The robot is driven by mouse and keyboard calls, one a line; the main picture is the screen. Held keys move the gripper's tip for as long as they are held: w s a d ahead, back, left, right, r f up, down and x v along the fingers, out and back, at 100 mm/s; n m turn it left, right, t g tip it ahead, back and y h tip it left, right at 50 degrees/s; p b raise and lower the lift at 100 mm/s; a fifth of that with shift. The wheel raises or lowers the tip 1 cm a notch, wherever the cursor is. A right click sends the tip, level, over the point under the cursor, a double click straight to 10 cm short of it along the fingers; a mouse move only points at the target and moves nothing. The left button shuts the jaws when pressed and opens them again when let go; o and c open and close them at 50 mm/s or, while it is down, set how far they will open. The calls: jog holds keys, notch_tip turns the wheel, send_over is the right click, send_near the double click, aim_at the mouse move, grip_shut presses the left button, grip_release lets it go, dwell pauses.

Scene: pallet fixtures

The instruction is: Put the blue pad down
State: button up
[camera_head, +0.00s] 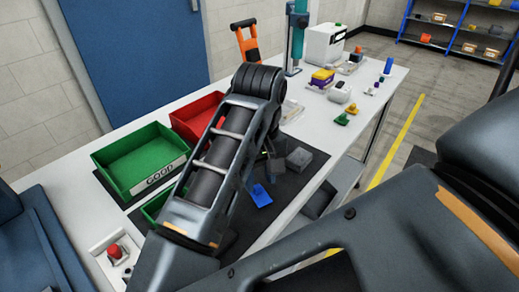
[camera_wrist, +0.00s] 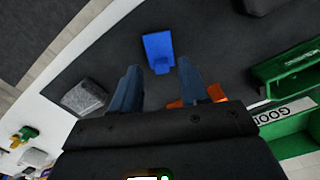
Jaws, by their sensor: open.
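The blue pad (camera_wrist: 158,51) lies on the dark mat (camera_wrist: 215,50) in the wrist view, ahead of my gripper (camera_wrist: 157,75) and roughly in line with the space between its fingers. My gripper is open, its two fingers well apart, with nothing held between them. In the head view the blue pad (camera_head: 261,195) lies on the dark mat to the right of my arm. My arm hides most of the gripper there.
A green bin (camera_head: 140,160) marked GOOD and a red bin (camera_head: 197,115) stand left of my arm. A grey block (camera_head: 299,158) sits on the mat near the pad. Small green and yellow parts (camera_head: 342,119) lie farther right. A red button box (camera_head: 115,252) stands at the near end.

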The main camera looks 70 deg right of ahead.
aim_at(260, 194)
notch_tip(260, 194, up, 10)
jog(key=b, duration=0.1)
jog(key=shift+f, duration=0.25)
